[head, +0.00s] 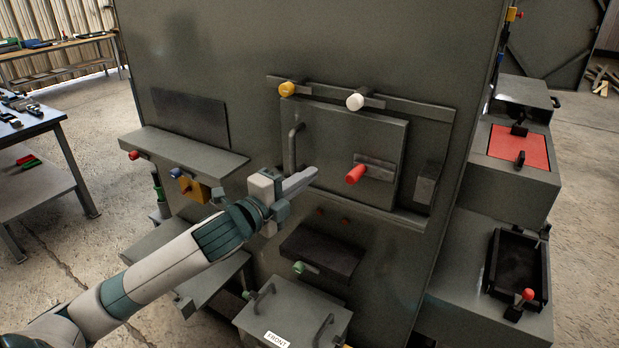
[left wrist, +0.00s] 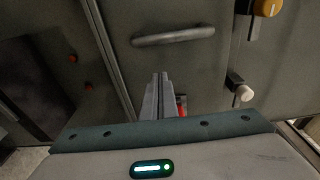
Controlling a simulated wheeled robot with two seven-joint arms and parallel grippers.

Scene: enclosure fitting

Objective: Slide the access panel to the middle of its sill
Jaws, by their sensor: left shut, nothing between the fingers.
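The access panel (head: 335,140) is a grey square plate standing upright toward the left of its frame in the head view. Its sill (head: 405,216) runs along its lower edge. A bar handle (head: 293,150) stands at the panel's left side; it also shows in the left wrist view (left wrist: 173,36). A red knob (head: 356,173) sticks out from the panel's right half. My left gripper (head: 312,175) is shut and empty, in front of the panel's lower left, apart from the handle in the left wrist view (left wrist: 160,80). My right gripper is not in view.
A yellow knob (head: 287,89) and a white knob (head: 355,101) sit along the top rail. A small block (head: 425,190) is at the frame's right. A shelf (head: 190,150) juts out at left. A box with handles (head: 290,315) is below.

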